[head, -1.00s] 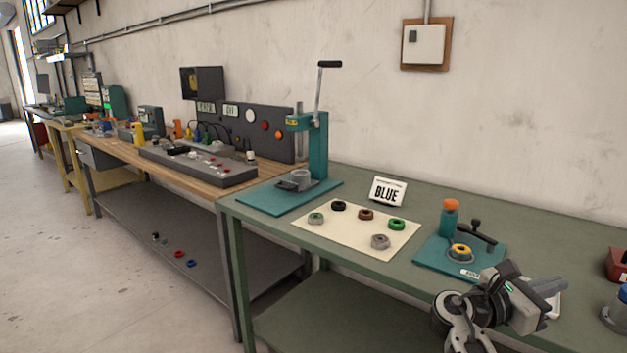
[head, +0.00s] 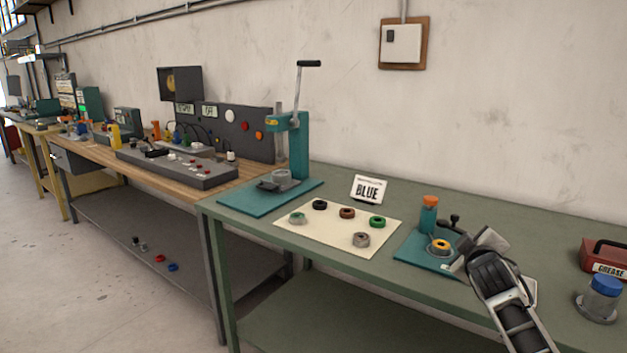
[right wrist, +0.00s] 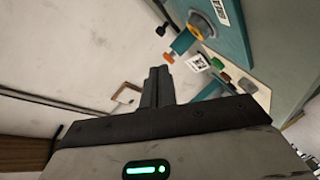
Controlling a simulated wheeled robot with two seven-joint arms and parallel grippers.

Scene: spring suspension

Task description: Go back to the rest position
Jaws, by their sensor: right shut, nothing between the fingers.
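My right gripper (head: 472,252) is over the right part of the green bench, beside the small teal fixture and partly in front of it. In the right wrist view its two dark fingers (right wrist: 157,86) lie together, shut, with nothing between them. The fingertips are hard to make out in the head view. My left gripper is in neither view.
The teal fixture (head: 407,253) holds a yellow-orange ring (head: 440,245). A red grease box (head: 606,257) and blue-capped pot (head: 603,297) stand right.

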